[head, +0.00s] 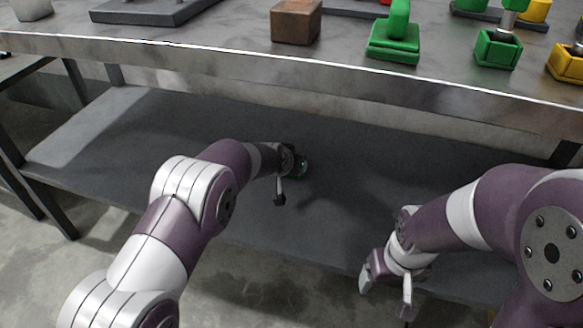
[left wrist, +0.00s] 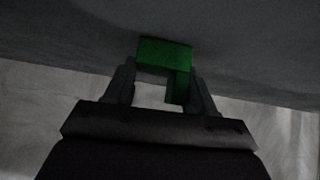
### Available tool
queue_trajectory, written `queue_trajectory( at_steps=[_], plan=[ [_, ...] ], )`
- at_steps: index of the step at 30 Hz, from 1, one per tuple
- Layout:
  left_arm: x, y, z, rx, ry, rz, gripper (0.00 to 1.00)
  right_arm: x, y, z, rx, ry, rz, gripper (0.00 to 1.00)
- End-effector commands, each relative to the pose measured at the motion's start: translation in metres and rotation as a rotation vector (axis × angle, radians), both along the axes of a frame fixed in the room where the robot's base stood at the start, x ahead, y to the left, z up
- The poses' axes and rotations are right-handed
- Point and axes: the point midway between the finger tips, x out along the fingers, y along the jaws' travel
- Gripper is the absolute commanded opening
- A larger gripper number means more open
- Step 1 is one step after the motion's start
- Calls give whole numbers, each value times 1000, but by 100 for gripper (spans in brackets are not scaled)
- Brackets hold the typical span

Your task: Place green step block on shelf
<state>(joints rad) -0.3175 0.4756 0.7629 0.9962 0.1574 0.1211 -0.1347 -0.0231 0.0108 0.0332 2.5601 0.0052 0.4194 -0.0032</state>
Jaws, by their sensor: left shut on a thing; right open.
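The green step block (left wrist: 165,52) is between the two fingers of my left gripper (left wrist: 160,70) in the left wrist view, and the gripper is shut on it. In the head view my left gripper (head: 290,178) is over the lower grey shelf (head: 200,130), under the tabletop. Only a small green bit of the block (head: 303,164) shows there; the gripper hides the rest. I cannot tell whether the block touches the shelf. My right gripper (head: 386,296) is open and empty, near the shelf's front edge at the right.
The metal table (head: 220,42) overhangs the shelf. On it are a brown block (head: 296,22), another green piece (head: 394,42), a green open box (head: 497,50) and a yellow box (head: 568,62). Dark legs stand at the left. The shelf's left part is clear.

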Motion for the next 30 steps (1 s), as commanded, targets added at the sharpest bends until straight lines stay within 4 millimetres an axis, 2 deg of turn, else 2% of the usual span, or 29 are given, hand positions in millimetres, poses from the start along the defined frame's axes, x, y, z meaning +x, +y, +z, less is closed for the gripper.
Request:
queue_trajectory(
  at_steps=[4,5,7,15,19,30],
  plan=[
    [1,0,-1,-1,-3,0,0,0,0,-2,0,0,0,80],
    [0,0,-2,0,0,0,58,0,0,-2,0,0,0,80],
    [0,0,-1,0,0,0,80,0,0,-1,0,0,0,80],
    [0,0,-1,0,0,0,80,0,0,0,0,0,0,80],
    [-4,1,9,-1,-2,1,80,0,0,6,0,0,0,80],
    [-61,22,70,-2,-1,1,80,0,0,35,0,0,0,80]
  ],
)
